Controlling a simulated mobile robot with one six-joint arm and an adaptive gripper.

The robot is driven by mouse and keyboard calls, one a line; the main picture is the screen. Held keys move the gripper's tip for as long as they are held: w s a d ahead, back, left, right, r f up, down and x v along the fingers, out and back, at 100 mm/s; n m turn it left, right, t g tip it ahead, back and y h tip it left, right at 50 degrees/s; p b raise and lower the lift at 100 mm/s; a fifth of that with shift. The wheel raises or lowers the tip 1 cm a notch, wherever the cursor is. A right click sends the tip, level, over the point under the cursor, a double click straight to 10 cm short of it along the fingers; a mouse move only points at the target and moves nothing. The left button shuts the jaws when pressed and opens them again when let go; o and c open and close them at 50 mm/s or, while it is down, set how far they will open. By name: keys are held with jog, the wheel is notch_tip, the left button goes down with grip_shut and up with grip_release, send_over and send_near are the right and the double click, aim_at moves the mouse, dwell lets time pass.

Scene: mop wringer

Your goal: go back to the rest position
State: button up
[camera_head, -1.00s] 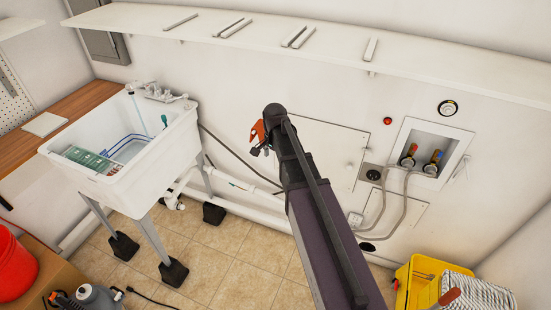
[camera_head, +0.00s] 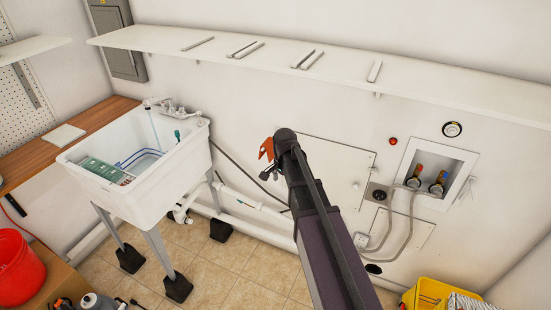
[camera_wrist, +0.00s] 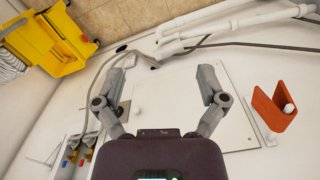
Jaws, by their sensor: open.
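My gripper (camera_wrist: 160,71) is open and empty, its two fingers spread wide in the wrist view. In the head view my arm reaches toward the back wall and hides most of the gripper. Beyond the fingers is a white wall panel (camera_wrist: 178,112), which also shows in the head view (camera_head: 340,165). An orange bracket (camera_wrist: 273,110) with a white knob is beside my gripper, apart from the fingers; it also shows in the head view (camera_head: 266,149).
A white utility sink (camera_head: 140,195) stands at the left. A yellow mop bucket (camera_head: 428,291) is at the lower right. A valve box (camera_head: 440,165) with hoses is on the wall, below a long shelf (camera_head: 290,60). A red bucket (camera_head: 20,272) is at the lower left.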

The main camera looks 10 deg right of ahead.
jog(key=s+n, duration=1)
jog(key=s, duration=0.7)
jog(key=shift+n, duration=0.3)
dwell(1.9)
